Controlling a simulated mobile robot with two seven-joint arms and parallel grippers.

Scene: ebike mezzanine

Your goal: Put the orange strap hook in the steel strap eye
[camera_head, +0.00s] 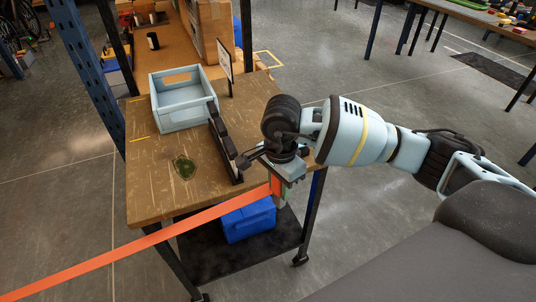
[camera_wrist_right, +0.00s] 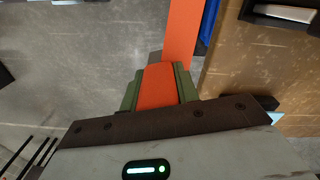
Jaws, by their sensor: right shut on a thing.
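My right gripper (camera_head: 280,190) is at the near right edge of the wooden cart, pointing down. It is shut on the orange strap hook (camera_wrist_right: 158,86), which shows as an orange piece between the two green fingers in the right wrist view. The hook's tip is not distinguishable. The orange strap (camera_head: 150,241) runs taut from the gripper to the lower left of the head view, and also shows beyond the fingers in the right wrist view (camera_wrist_right: 181,30). I cannot make out the steel strap eye in either view. My left gripper is not in view.
The wooden cart top (camera_head: 155,190) holds a pale blue crate (camera_head: 183,118), a dark upright rack (camera_head: 222,143) close to my right gripper, and a small green patch (camera_head: 184,167). A blue bin (camera_head: 248,220) sits on the lower shelf. A blue post (camera_head: 92,75) stands left.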

